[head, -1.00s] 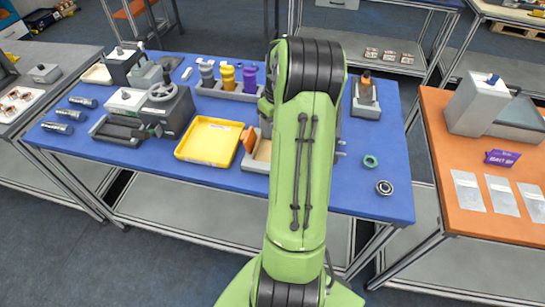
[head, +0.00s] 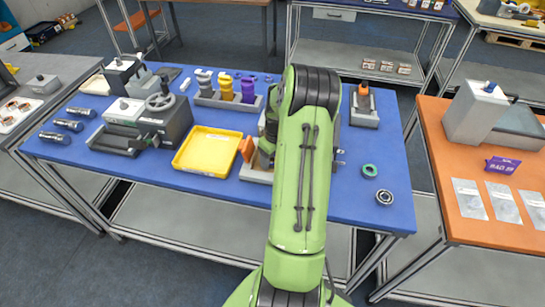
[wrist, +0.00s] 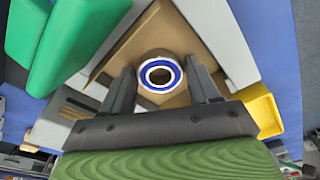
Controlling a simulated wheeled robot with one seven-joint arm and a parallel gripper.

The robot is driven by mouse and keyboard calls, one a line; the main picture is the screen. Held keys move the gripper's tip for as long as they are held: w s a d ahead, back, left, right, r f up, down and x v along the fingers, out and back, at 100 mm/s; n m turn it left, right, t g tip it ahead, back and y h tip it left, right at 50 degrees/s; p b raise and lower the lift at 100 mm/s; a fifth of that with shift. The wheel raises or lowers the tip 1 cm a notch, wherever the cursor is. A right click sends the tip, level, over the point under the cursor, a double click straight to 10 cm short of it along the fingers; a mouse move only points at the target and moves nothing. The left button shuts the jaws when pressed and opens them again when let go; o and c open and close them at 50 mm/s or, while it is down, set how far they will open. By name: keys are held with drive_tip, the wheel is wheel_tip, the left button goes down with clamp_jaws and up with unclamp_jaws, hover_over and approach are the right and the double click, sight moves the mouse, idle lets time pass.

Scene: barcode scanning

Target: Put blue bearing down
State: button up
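The blue bearing (wrist: 160,74), a ring with a blue band and a dark hole, shows in the wrist view between the two fingertips. My gripper (wrist: 162,78) appears shut on it, with a fingertip close against each side. The bearing is over the tan floor (wrist: 120,66) of a grey-walled holder. I cannot tell whether it touches that floor. In the head view, my green arm hides the gripper and bearing, and part of the holder (head: 256,174) shows left of the arm.
A yellow tray (head: 207,150) stands left of the holder. A green-ringed bearing (head: 369,170) and a dark bearing (head: 384,197) lie on the blue table's right side. A grey fixture (head: 364,108) stands behind them. Bare tabletop (head: 330,205) lies near the front edge.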

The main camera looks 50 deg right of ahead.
drive_tip(key=shift+o, duration=1.4)
wheel_tip(320, 180, up, 12)
drive_tip(key=s+p, duration=0.1)
drive_tip(key=p, duration=0.1)
drive_tip(key=w+a+r+n+h, duration=0.1)
drive_tip(key=w+a+r, duration=0.2)
drive_tip(key=a+r, duration=0.6)
drive_tip(key=s+a+r+t, duration=0.1)
drive_tip(key=s+a+r, duration=0.2)
drive_tip(key=a, duration=0.7)
drive_tip(key=s+a+r+t, duration=0.1)
drive_tip(key=s+a+r, duration=0.15)
drive_tip(key=a, duration=0.65)
drive_tip(key=s+a+f+n+t+y, duration=0.1)
drive_tip(key=s+a+t, duration=0.1)
drive_tip(key=s+a, duration=0.4)
drive_tip(key=s, duration=0.2)
drive_tip(key=shift+s+a+f, duration=0.2)
drive_tip(key=shift+s+a, duration=0.1)
drive_tip(key=shift+a, duration=0.1)
